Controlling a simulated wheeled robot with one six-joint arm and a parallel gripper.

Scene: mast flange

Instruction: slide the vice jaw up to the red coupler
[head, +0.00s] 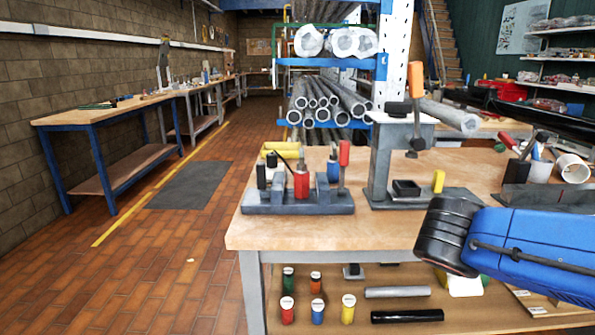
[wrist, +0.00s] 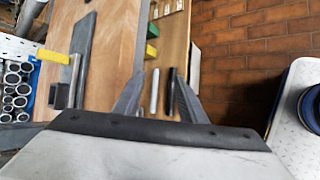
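The vice (head: 298,203) is a grey base on the near left part of the bench. The red coupler (head: 301,184) stands upright in it, between grey upright parts. The vice jaw (head: 322,190) looks to be the grey plate just right of the coupler, with a narrow gap that I cannot judge exactly. A red-handled lever (head: 344,160) rises at the vice's right end. My gripper (wrist: 160,78) shows in the wrist view with its two fingers apart and nothing between them, seen over the bench edge and lower shelf. It is outside the head view, and the vice is outside the wrist view.
The lower shelf holds several coloured cylinders and a black tube (head: 407,316). The aisle left is clear.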

